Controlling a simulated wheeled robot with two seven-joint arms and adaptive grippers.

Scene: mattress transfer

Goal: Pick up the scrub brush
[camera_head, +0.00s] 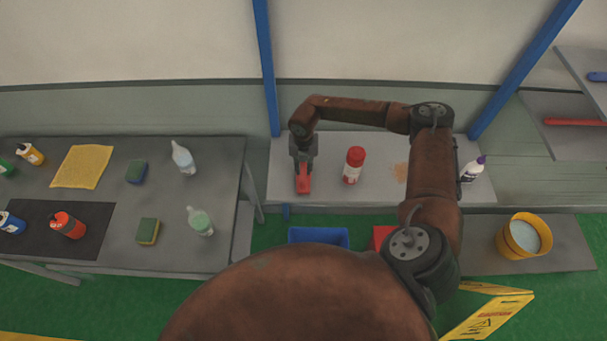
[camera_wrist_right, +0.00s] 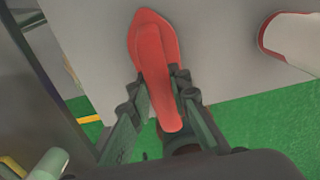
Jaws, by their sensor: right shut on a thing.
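The red scrub brush (camera_head: 303,184) is at the left part of the grey middle table, under my right gripper (camera_head: 303,166). In the right wrist view the brush (camera_wrist_right: 152,50) lies between the two fingers of the right gripper (camera_wrist_right: 158,98). The fingers are shut on its narrow part, and its wide pointed end sticks out past them. I cannot tell whether the brush touches the table top or hangs just above it. My left gripper is not in view.
A red and white canister (camera_head: 353,165) stands just right of the brush. An orange-brown stain (camera_head: 400,172) and a purple-capped bottle (camera_head: 473,169) are farther right. A blue bin (camera_head: 319,237) is below the table edge. The left table (camera_head: 120,225) holds bottles and sponges. A yellow bucket (camera_head: 524,236) stands at right.

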